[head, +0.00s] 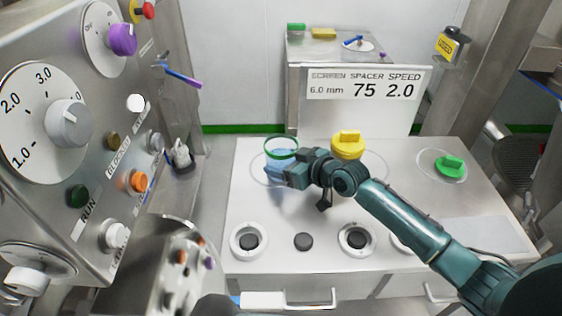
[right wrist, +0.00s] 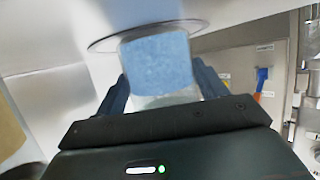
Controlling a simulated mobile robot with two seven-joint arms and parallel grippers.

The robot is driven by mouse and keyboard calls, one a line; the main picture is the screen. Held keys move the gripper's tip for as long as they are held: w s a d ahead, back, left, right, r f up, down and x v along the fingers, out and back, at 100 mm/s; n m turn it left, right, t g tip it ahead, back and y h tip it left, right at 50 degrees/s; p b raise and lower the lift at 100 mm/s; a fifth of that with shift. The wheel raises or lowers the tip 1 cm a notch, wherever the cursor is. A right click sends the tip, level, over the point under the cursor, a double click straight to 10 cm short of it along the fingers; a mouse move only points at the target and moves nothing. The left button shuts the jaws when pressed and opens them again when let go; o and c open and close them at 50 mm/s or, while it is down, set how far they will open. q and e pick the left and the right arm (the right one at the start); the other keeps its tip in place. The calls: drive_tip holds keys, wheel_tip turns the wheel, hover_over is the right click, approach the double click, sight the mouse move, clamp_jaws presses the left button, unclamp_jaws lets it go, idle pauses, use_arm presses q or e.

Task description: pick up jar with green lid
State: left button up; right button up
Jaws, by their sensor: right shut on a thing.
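A jar (head: 282,149) with a green ring round its top stands out over the worktop, left of centre in the head view. The inside of the ring looks pale blue, and I see no solid cap on it. My right gripper (head: 286,173) is shut on its body from the right. In the right wrist view the jar's blue body (right wrist: 157,65) is between the two fingers (right wrist: 160,90). Its base is hidden, so I cannot tell whether it touches the worktop. A green piece with a raised bar (head: 450,166) lies on a round mark at right. My left gripper is not in view.
A jar with a yellow lid (head: 348,145) stands just behind my right wrist. The worktop (head: 405,180) has several round wells (head: 249,242) along its front. A control panel (head: 95,170) rises at left and a speed sign (head: 368,84) stands behind.

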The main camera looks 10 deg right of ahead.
drive_tip(key=shift+c, duration=0.5)
wheel_tip(320, 180, up, 10)
idle(1.6)
